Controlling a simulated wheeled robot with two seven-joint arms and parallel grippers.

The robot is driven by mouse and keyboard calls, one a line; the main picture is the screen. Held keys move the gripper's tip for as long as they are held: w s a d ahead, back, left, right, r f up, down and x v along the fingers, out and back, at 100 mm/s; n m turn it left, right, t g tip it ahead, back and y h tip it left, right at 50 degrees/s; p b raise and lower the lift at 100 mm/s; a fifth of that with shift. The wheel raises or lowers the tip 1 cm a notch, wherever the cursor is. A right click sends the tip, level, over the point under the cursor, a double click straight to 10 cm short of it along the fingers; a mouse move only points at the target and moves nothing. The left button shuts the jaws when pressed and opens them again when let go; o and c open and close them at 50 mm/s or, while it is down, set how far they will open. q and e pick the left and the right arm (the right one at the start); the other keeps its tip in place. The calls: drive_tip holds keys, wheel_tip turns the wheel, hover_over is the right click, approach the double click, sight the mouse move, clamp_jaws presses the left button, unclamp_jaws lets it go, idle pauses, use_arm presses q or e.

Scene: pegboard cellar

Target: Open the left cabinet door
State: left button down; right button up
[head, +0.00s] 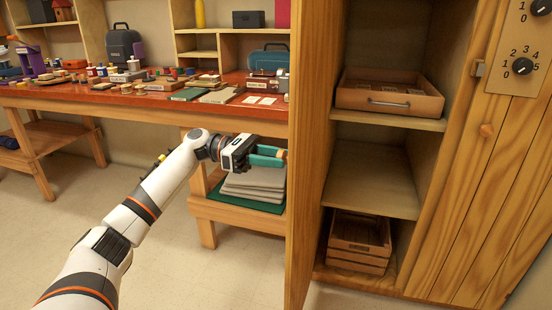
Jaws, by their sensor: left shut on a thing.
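The left cabinet door (305,160) stands open, swung out toward me, and I see it nearly edge-on with its inner face to the right. My left gripper (278,156) is at the door's outer side, its teal fingers shut and reaching to the door. The cabinet's inside is open to view. The right cabinet door (490,190) is shut, with a round wooden knob (487,130). My right gripper is not in view.
Inside are a wooden drawer-like tray (390,96), a bare middle shelf (372,188) and a slatted crate (358,243). A cluttered red-topped workbench (150,101) stands behind my left arm, with grey stacked things (255,185) on its lower shelf. The floor at left is clear.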

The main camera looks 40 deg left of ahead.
use_arm(q)
drive_tip(key=c, duration=0.9)
unclamp_jaws()
drive_tip(key=shift+c, duration=0.2)
drive_tip(key=v, duration=1.2)
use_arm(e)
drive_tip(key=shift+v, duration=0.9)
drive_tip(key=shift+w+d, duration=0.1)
use_arm(q)
drive_tip(key=shift+r, duration=0.1)
